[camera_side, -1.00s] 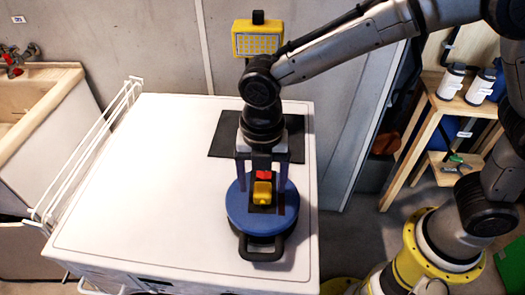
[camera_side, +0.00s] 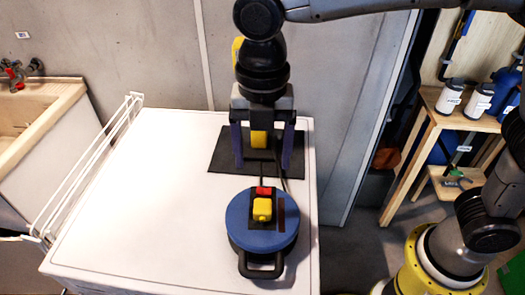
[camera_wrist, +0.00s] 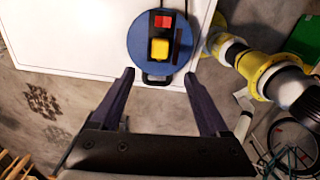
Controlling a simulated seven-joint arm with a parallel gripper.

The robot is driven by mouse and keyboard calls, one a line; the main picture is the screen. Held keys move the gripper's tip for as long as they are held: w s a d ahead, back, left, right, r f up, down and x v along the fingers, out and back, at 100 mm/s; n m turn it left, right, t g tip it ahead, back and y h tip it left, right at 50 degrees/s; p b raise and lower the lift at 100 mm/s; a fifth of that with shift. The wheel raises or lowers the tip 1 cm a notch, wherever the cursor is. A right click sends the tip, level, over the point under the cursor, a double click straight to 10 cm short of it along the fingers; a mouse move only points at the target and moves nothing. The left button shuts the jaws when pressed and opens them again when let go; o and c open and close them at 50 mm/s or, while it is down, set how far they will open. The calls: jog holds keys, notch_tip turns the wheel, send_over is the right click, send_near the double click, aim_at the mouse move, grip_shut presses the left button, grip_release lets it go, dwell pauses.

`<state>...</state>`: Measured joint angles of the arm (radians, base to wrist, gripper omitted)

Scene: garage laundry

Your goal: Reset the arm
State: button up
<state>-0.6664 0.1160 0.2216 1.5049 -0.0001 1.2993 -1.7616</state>
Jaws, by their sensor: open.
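My gripper (camera_side: 261,150) is open and empty, with its two dark fingers pointing down above the white worktop (camera_side: 150,180). In the side view it appears over the black mat, above and behind a round blue device. The blue device (camera_side: 240,228) has a black base with a handle, and a red and a yellow block on its top. In the wrist view my gripper's open fingers (camera_wrist: 158,92) frame empty space, and the blue device (camera_wrist: 138,42) lies beyond them at the top. Nothing is between the fingers.
The black mat (camera_side: 225,158) lies at the back of the worktop. A yellow lamp (camera_side: 237,52) is mostly hidden behind my arm. A white wire rack (camera_side: 85,165) and a sink (camera_side: 25,125) are at the left. A wooden shelf (camera_side: 398,170) with bottles stands at the right.

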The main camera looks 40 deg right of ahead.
jog(key=s+d+r+m+t, duration=0.1)
jog(key=d+r+m, duration=0.25)
jog(key=d, duration=0.45)
jog(key=s+d+r+m+t, duration=0.2)
jog(key=d+r+m, duration=0.15)
jog(key=d, duration=0.35)
jog(key=s+d+f+m+t, duration=0.1)
jog(key=s+d+f+m, duration=0.2)
jog(key=s+m, duration=0.3)
jog(key=s+d+f+m+t, duration=0.1)
jog(key=s+d+f+m, duration=0.3)
jog(key=m, duration=1)
jog(key=shift+s+d+f+m+t, duration=0.35)
jog(key=shift+s+d, duration=0.55)
jog(key=shift+d, duration=0.35)
